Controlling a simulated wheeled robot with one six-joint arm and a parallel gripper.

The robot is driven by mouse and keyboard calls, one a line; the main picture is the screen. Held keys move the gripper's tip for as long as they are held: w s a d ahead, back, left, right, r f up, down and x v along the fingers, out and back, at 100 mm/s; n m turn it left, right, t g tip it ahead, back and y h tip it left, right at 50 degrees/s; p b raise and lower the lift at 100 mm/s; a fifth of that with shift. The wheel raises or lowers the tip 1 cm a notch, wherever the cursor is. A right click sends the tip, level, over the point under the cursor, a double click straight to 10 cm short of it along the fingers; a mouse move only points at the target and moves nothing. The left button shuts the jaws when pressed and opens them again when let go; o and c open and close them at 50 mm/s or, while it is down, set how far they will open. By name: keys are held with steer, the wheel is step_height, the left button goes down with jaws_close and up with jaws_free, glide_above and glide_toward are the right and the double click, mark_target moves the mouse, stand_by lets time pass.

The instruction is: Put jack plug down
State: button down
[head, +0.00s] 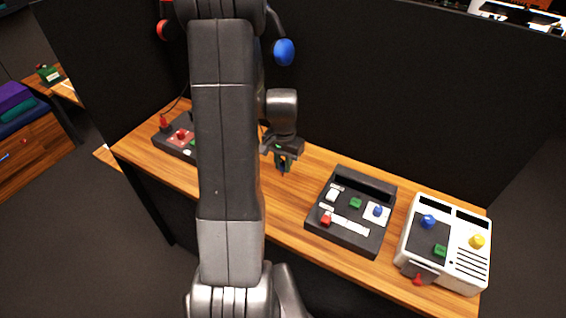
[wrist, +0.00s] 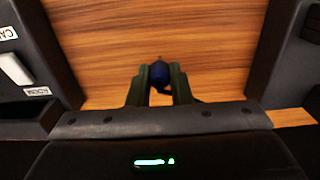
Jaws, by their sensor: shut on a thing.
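The jack plug (wrist: 160,77) shows in the wrist view as a small dark blue body with a thin tip pointing away from me. My gripper (wrist: 159,71) is shut on it, one dark green finger on each side. In the head view my gripper (head: 283,164) hangs over the wooden table (head: 297,196), between the left panel and the middle black panel. The plug is too small there to make out clearly. I cannot tell whether it touches the wood.
The left black panel (head: 173,147) is partly hidden by my arm. The middle black panel (head: 345,241) has several coloured controls, and a white panel (head: 465,262) stands at the right. Bare wood lies below my gripper. A dark partition (head: 400,100) stands behind.

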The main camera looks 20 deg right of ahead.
mark_target(283, 161)
steer(key=shift+f, duration=0.1)
steer(key=shift+f+b, duration=0.55)
steer(key=shift+b, duration=0.05)
steer(key=c, duration=1.3)
jaws_free()
steer(key=shift+r, duration=0.1)
steer(key=shift+r+p, duration=0.5)
steer(key=shift+p, duration=0.1)
step_height(283, 161, up, 12)
steer(key=shift+r, duration=0.1)
